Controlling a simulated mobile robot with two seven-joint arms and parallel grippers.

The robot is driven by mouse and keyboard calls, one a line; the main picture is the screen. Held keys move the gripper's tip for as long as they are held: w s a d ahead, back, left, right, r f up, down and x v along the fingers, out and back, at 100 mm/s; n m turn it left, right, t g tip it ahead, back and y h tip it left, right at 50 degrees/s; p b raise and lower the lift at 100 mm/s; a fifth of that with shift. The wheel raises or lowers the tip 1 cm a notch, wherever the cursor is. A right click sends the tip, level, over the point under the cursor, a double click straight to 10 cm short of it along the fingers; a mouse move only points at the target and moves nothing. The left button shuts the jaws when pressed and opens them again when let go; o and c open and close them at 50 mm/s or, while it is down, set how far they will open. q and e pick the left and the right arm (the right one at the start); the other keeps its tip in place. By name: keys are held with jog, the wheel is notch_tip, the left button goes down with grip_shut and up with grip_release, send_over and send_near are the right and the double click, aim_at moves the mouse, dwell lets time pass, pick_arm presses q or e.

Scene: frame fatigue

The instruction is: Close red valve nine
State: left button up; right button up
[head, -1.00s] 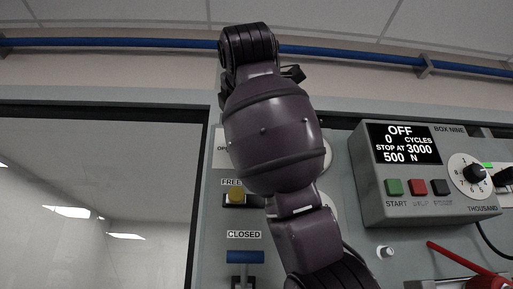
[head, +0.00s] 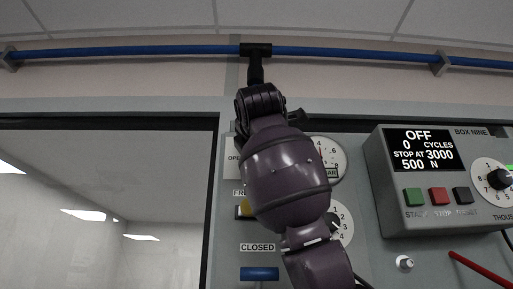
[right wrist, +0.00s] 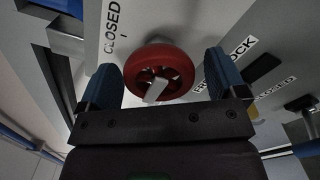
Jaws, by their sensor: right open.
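The red valve (right wrist: 160,72) is a round spoked handwheel with a pale bar at its centre, on a light panel in the right wrist view. A CLOSED label (right wrist: 112,27) is beside it. My right gripper (right wrist: 161,75) is open, its two blue fingers apart on either side of the wheel in the picture. I cannot tell whether they touch it. In the head view my right arm covers part of the panel. Neither its fingers nor the wheel can be made out there. My left gripper is not in view.
A control box (head: 438,218) with a display reading OFF stands right of my arm. A blue pipe (head: 130,50) with a black fitting (head: 255,50) runs above. A blue handle (head: 259,274) sits under a CLOSED label. A red bar (head: 480,268) is lower right.

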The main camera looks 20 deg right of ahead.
jog(key=shift+w, duration=0.2)
jog(key=c, duration=0.9)
